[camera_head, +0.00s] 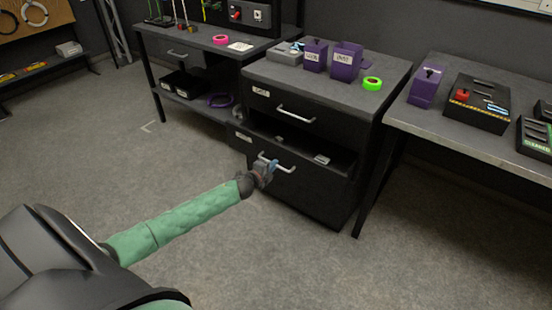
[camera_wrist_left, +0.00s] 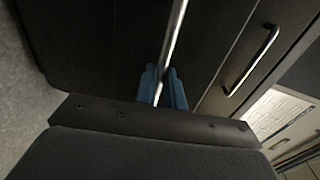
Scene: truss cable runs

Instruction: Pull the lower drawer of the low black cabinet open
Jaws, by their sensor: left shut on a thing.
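The low black cabinet (camera_head: 385,83) stands in the middle of the head view. Its upper drawer (camera_head: 262,105) is shut. Its lower drawer (camera_head: 315,190) stands partly out, with a dark gap above its front and pale items inside. My left gripper (camera_head: 268,168) is at the left part of the lower drawer's silver handle (camera_head: 287,168). In the left wrist view the blue fingers (camera_wrist_left: 163,88) are shut around the handle bar (camera_wrist_left: 173,45). The upper drawer's handle (camera_wrist_left: 252,60) also shows there, to the right. My right gripper is in neither view.
Purple bins (camera_head: 345,63) and a green tape roll (camera_head: 372,83) sit on the cabinet top. A grey bench (camera_head: 470,145) stands close on the right, its leg near the cabinet. Another bench (camera_head: 190,38) stands at the left. The floor (camera_head: 260,255) before the drawer is clear.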

